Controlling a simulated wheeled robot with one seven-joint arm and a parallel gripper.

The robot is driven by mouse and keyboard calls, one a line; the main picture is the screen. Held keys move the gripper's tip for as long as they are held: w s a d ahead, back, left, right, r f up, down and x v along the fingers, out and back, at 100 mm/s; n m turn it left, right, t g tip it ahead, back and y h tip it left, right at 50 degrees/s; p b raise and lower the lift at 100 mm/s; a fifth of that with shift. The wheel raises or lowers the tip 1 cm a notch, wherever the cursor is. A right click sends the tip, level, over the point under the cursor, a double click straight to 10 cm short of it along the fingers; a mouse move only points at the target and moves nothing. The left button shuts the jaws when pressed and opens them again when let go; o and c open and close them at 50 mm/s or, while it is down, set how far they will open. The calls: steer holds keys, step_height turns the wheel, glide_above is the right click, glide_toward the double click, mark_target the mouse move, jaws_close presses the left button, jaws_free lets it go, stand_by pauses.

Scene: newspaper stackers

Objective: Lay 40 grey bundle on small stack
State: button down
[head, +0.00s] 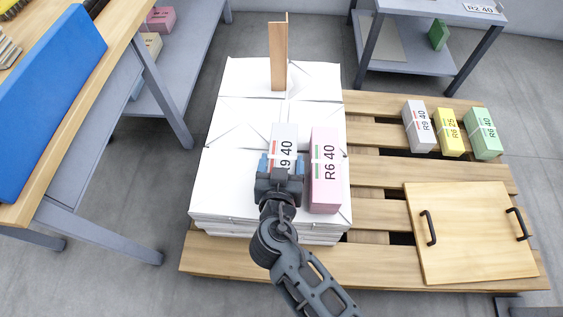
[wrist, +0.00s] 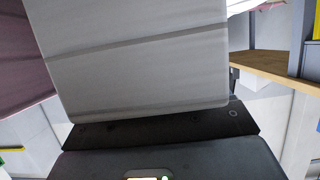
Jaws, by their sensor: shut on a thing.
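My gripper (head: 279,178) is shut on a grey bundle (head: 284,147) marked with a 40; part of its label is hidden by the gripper. The grey bundle fills the upper middle of the wrist view (wrist: 135,60). It is over the white stack (head: 240,120) on the pallet; I cannot tell whether it touches the stack. A pink bundle marked R6 40 (head: 326,170) lies on the stack just right of the grey one; a pink side also shows at the left of the wrist view (wrist: 25,55). A wooden upright (head: 278,55) stands at the stack's far side.
On the pallet (head: 385,173) at right are a grey R9 40 bundle (head: 419,126), a yellow bundle (head: 449,132) and a green bundle (head: 482,133). A wooden board with two handles (head: 470,235) lies in front of them. Tables stand left and back right.

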steer(key=shift+f+b, duration=0.2)
steer(key=shift+b, duration=0.1)
steer(key=shift+c, duration=1.8)
jaws_free()
steer(key=o, duration=0.4)
steer(key=shift+c, duration=0.2)
steer(key=shift+s+f, duration=0.1)
steer(key=shift+f, duration=0.1)
steer(key=shift+p+v, duration=0.75)
steer(key=shift+v, duration=3.1)
